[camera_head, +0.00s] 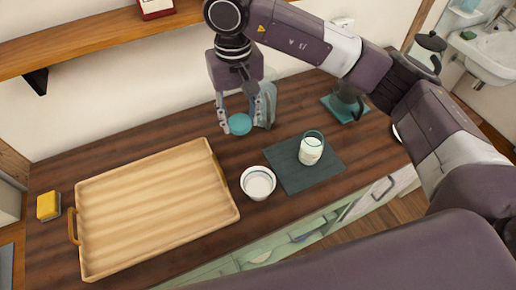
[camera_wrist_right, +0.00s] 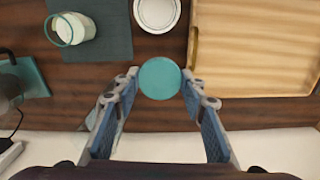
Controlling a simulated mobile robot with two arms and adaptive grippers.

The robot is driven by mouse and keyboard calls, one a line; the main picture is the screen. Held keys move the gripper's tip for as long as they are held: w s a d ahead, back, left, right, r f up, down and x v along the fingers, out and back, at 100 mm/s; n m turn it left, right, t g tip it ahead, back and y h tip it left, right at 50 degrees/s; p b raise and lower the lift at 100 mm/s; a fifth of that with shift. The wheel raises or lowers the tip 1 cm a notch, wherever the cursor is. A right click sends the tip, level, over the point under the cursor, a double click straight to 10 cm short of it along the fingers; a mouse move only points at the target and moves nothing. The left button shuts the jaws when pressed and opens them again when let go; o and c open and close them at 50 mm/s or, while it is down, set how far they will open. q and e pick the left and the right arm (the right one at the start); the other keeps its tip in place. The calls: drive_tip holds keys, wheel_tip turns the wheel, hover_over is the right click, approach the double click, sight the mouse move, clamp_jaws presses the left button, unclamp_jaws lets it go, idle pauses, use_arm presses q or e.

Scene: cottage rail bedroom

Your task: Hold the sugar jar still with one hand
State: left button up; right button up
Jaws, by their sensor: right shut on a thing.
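A jar with a round teal lid (camera_head: 240,124), which I take to be the sugar jar, stands near the back of the wooden counter. Its lid shows from above in the right wrist view (camera_wrist_right: 159,78); its body is mostly hidden beneath. My right gripper (camera_head: 241,118) comes down from above, one finger on each side of the jar, and is shut on it. In the right wrist view both fingertips (camera_wrist_right: 160,82) flank the lid. My left gripper is not in view.
A white bowl (camera_head: 258,183) and a glass with white contents (camera_head: 311,149) on a dark mat (camera_head: 292,177) stand in front. A wooden tray (camera_head: 150,210) fills the left, with a yellow sponge (camera_head: 48,206) beside it. A teal-based appliance (camera_head: 340,110) is at the back right.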

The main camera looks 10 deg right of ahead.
drive_tip(key=p, duration=0.4)
hover_over(243, 165)
drive_tip(key=f, duration=1.2)
drive_tip(key=shift+s+f, duration=0.15)
drive_tip(key=shift+s, duration=0.05)
wheel_tip(243, 165, down, 5)
drive_tip(key=shift+f+p, duration=0.2)
drive_tip(key=shift+p, duration=0.4)
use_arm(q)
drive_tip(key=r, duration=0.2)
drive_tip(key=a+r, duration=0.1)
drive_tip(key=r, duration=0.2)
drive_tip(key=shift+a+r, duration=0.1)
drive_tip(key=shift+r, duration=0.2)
use_arm(e)
drive_tip(key=shift+w, duration=0.1)
drive_tip(key=shift+f+b, duration=0.25)
drive_tip(key=shift+b, duration=0.15)
drive_tip(key=o, duration=1.3)
drive_tip(key=shift+r, duration=0.1)
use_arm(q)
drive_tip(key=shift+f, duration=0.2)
